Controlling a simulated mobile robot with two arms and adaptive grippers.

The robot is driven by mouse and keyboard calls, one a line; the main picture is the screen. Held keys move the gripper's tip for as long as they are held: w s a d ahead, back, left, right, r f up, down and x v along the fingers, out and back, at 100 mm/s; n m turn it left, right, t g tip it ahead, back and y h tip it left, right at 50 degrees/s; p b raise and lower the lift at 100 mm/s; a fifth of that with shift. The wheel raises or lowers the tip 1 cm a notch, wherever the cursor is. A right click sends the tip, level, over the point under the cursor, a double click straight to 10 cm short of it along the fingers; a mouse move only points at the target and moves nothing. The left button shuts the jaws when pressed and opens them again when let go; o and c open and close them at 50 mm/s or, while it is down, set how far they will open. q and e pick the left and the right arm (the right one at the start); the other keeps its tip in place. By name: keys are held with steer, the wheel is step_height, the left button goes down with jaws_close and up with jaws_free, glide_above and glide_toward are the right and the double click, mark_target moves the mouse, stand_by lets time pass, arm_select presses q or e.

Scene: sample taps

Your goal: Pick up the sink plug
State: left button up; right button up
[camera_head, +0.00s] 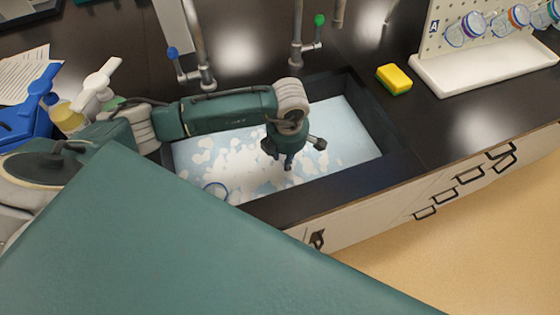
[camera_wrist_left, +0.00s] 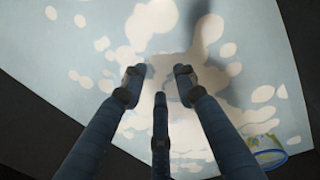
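The sink (camera_head: 395,130) holds pale blue water with white foam patches (camera_head: 235,160). I see no sink plug in either view; foam and water hide much of the sink bottom. My left gripper (camera_head: 288,160) reaches in from the left and points down over the middle of the sink. In the left wrist view its three fingers (camera_wrist_left: 160,78) are spread apart with nothing between them, above the foam. I cannot tell whether the fingertips touch the water. My right gripper is not in view.
A blue-rimmed round glass item (camera_head: 215,188) lies in the sink near the front left wall. Taps (camera_head: 205,75) stand behind the sink. A yellow sponge (camera_head: 394,79) and a drying rack with white tray (camera_head: 480,68) are right of it. Bottles (camera_head: 70,115) stand left.

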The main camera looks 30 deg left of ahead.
arm_select(q)
steer(key=shift+f, duration=0.75)
jaws_close()
